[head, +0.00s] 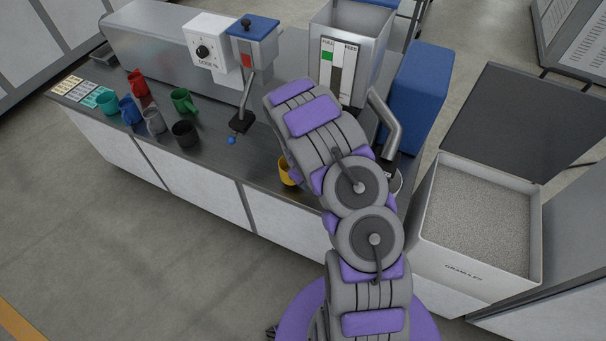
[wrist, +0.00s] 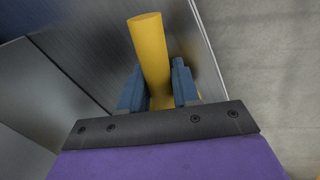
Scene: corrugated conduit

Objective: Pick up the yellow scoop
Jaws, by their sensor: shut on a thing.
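The yellow scoop (head: 287,171) shows in the head view as a small yellow piece at the counter's front edge, mostly hidden behind my arm. In the wrist view a yellow bar (wrist: 150,50) of it stands up between the two blue fingers of my gripper (wrist: 159,88). The fingers are shut on it, one on each side. In the head view my gripper is hidden behind my purple and grey arm. I cannot tell whether the scoop touches the counter.
A dispenser (head: 350,60) with a bent spout stands behind my arm. A granules bin (head: 480,215) with its lid raised is at right.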

